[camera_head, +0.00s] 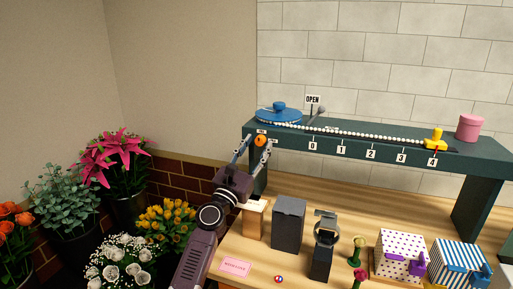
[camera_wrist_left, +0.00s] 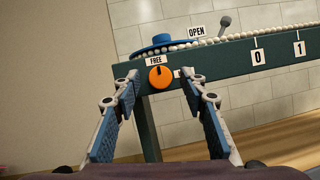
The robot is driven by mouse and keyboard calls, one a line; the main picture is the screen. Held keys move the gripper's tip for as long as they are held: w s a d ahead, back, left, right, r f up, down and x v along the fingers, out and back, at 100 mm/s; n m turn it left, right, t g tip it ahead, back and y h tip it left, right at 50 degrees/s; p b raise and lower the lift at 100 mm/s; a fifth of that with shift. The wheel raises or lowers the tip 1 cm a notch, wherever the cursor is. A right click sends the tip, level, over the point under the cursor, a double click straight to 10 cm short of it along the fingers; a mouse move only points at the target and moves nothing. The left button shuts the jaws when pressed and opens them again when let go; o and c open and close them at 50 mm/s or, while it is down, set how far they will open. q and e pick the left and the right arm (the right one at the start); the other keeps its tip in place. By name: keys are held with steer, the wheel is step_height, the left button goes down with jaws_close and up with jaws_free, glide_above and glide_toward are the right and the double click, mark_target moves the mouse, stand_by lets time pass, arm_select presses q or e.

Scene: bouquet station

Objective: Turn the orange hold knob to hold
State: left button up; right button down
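The orange hold knob (camera_head: 260,141) is on the front face of the dark green shelf (camera_head: 380,147), near its left end. In the left wrist view the knob (camera_wrist_left: 161,79) shows a dark pointer mark pointing up, towards the FREE label (camera_wrist_left: 154,60). A second label right of the knob is mostly hidden by a finger. My left gripper (camera_head: 259,147) is open in front of the knob. In the left wrist view its fingers (camera_wrist_left: 160,84) appear on either side of the knob, with gaps; I cannot tell the remaining depth. My right gripper is not in view.
On the shelf are a blue disc (camera_head: 278,115), a white bead string, an OPEN sign (camera_head: 312,99), a yellow slider (camera_head: 434,139) and a pink cylinder (camera_head: 469,127). Below stand a dark grey box (camera_head: 289,223) and patterned boxes (camera_head: 402,254). Flower pots crowd the left.

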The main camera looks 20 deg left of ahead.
arm_select(q)
steer(key=c, duration=1)
jaws_close()
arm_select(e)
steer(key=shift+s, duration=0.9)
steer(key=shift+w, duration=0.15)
